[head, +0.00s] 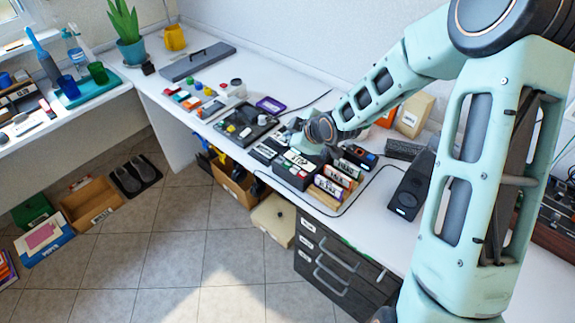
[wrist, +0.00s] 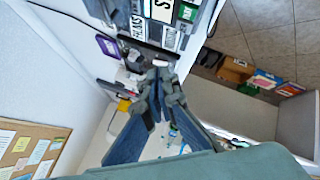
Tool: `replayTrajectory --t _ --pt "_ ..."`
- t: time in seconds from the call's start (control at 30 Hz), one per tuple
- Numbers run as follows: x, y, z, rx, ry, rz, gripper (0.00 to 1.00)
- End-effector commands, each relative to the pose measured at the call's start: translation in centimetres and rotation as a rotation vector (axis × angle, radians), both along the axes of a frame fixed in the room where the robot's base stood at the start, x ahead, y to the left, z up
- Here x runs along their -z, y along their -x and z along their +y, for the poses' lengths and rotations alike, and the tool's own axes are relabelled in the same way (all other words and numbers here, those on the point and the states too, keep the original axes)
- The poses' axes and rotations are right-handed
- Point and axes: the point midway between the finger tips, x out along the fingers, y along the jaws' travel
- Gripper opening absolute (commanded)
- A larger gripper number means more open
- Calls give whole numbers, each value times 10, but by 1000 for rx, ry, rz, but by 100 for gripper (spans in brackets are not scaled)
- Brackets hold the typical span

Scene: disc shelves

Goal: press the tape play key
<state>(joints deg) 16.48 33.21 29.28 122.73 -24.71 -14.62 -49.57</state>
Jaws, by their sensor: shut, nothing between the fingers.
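My gripper (head: 306,146) is low over the white desk, above a cluster of small dark items, seen from behind my arm in the head view. In the wrist view my gripper (wrist: 160,82) has its fingers shut together, with nothing between them. My gripper and wrist hide part of this area, and contact cannot be told.
A row of cassette-like cases (head: 334,183) stands right of the dark unit. A black speaker (head: 409,190) is farther right. A dark flat device with a round knob (head: 246,124) lies to the left. A purple-edged item (head: 270,105) is behind it. Drawers (head: 335,262) are below the desk.

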Motion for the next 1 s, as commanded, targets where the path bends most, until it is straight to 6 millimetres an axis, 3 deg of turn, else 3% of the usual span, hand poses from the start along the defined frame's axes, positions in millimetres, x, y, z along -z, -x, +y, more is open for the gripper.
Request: replayTrajectory --t 0.5,1.0 --pt "71 0 0 -1 1 0 0" --pt "79 0 0 0 0 0 0"
